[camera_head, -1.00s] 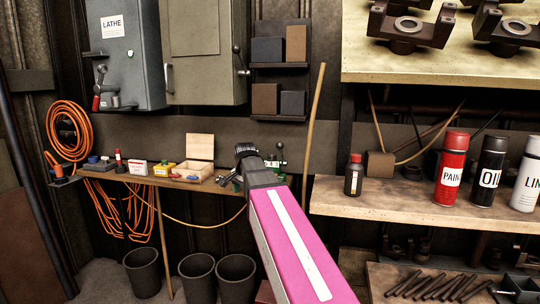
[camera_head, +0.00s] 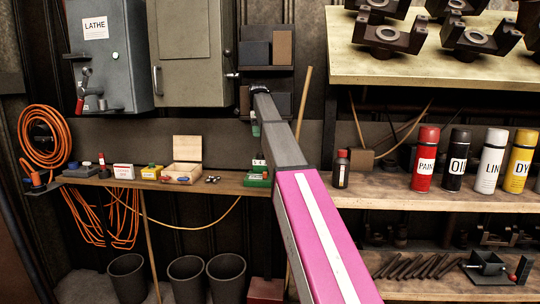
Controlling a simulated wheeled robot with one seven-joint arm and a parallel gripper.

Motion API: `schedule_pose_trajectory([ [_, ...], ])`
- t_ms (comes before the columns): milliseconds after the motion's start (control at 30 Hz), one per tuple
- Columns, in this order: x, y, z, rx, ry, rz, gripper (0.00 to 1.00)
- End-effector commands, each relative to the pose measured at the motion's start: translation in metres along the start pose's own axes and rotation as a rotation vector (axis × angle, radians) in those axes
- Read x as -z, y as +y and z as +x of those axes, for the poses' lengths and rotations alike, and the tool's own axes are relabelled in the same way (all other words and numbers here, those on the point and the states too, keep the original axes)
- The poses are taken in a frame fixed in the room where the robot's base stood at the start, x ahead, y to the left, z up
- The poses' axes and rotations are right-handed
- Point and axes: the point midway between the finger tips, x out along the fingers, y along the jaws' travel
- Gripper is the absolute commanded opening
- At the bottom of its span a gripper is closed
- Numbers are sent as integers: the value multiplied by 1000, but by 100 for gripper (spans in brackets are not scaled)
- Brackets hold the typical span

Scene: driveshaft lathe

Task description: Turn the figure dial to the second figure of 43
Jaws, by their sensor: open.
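I cannot make out a figure dial or any figures in this view. My grey and pink arm reaches up from the lower right, and my gripper (camera_head: 261,88) is at its far end, in front of the small wall shelves. It is small and dark, and its fingers are hard to make out; it appears open, with nothing seen in it. The grey LATHE box (camera_head: 112,60), with a red-handled lever on its front, hangs at the upper left. A grey-green cabinet (camera_head: 192,50) hangs beside it, left of my gripper.
A narrow bench (camera_head: 228,186) holds an open wooden box (camera_head: 186,165) and small items. Right of my arm, a wooden shelf (camera_head: 385,195) holds spray cans and a small bottle (camera_head: 341,169). An orange hose (camera_head: 42,140) hangs at left. Bins (camera_head: 127,280) stand below.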

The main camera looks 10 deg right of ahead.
Motion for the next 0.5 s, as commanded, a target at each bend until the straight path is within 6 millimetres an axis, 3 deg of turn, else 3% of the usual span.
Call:
schedule_pose_trajectory([
  [167, 0, -1, 6, -5, 2, 21, 68],
  [500, 0, 0, 64, -4, 1, 18, 68],
])
